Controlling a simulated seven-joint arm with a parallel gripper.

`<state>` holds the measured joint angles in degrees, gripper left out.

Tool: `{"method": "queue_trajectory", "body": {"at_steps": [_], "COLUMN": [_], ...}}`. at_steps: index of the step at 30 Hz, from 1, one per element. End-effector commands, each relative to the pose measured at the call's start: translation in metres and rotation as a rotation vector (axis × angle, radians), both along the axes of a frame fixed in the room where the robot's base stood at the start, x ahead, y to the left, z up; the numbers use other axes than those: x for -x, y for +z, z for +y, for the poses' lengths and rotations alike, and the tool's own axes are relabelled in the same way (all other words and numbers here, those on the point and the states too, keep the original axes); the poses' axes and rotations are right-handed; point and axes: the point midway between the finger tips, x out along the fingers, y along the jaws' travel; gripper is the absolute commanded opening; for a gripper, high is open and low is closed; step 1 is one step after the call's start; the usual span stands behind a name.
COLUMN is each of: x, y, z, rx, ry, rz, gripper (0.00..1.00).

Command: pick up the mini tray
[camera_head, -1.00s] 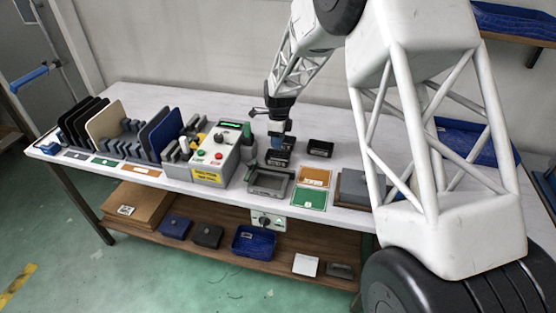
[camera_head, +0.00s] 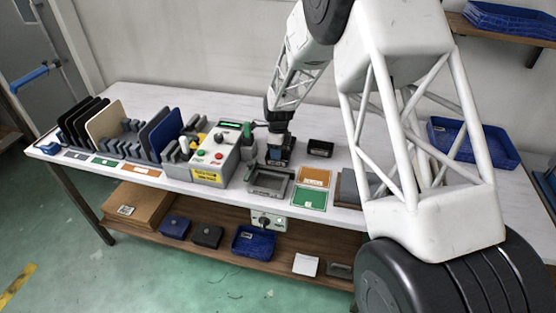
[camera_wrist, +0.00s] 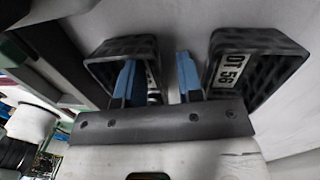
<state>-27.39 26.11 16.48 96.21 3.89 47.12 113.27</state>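Two small black mini trays are near my gripper (camera_wrist: 156,60). My gripper's blue fingers are apart. The left finger overlaps the left tray's opening and the right finger is in the gap between the trays, so the left tray's labelled wall shows between them. Contact cannot be told. In the head view my gripper is low over the left tray, mostly hidden; the other tray (camera_head: 320,148) stands clear to its right.
A control box (camera_head: 215,152) with buttons stands left of my gripper. A grey open fixture (camera_head: 268,181) and orange (camera_head: 316,177) and green (camera_head: 309,198) cards lie in front. A blue tray (camera_head: 492,143) is far right. Upright panels fill racks at left.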

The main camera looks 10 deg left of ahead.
Motion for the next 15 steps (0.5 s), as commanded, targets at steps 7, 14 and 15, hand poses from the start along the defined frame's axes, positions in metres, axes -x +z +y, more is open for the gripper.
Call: {"method": "queue_trajectory", "body": {"at_steps": [7, 14, 15], "x": [-0.0001, -0.0001, -0.0001], "y": [0.0002, 0.0002, 0.0002], "z": [0.0000, -0.0001, -0.0001], "rx": [0.000, 0.000, 0.000], "ry": [0.000, 0.000, 0.000], "rz": [0.000, 0.000, 0.000], "gripper": [0.34, 0.28, 0.22]}}
